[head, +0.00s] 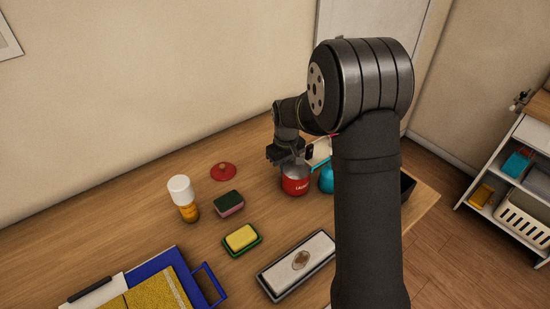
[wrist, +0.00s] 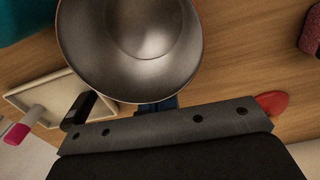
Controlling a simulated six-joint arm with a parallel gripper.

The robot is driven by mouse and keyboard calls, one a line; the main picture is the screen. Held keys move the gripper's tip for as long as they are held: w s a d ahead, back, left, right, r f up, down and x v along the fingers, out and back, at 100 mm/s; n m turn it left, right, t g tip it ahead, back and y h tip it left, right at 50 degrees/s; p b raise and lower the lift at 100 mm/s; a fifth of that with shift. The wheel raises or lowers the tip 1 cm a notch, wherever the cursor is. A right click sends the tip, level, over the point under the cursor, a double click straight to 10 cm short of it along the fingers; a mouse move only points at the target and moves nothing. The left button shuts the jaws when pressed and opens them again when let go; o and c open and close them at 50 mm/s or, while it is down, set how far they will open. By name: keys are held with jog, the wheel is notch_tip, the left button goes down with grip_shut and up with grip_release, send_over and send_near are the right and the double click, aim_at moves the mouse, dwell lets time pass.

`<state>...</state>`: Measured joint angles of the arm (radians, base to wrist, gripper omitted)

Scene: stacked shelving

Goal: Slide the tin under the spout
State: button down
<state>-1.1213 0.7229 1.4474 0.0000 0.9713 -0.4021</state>
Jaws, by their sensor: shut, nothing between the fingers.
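The red tin (head: 296,185) stands upright on the wooden table, with pale lettering on its side. In the wrist view its open, bare metal inside (wrist: 140,45) fills the upper middle and looks empty. My gripper (head: 291,161) is low at the tin's far side; the tin partly hides its fingers. In the wrist view the shut fingertips (wrist: 158,104) show just beyond the tin's rim, with nothing between them; I cannot tell whether they touch the tin. A teal object (head: 326,180) stands right of the tin, partly behind my arm. I cannot make out a spout.
A pale tray (wrist: 50,92) is near the tin. Bare table lies left of the tin.

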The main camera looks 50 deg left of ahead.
aim_at(297, 181)
jog(key=d, duration=0.6)
jog(key=shift+s+d, duration=0.1)
jog(key=shift+s, duration=0.05)
jog(key=shift+a, duration=0.55)
jog(key=a, duration=0.3)
notch_tip(297, 181, up, 10)
jog(key=shift+f, duration=0.1)
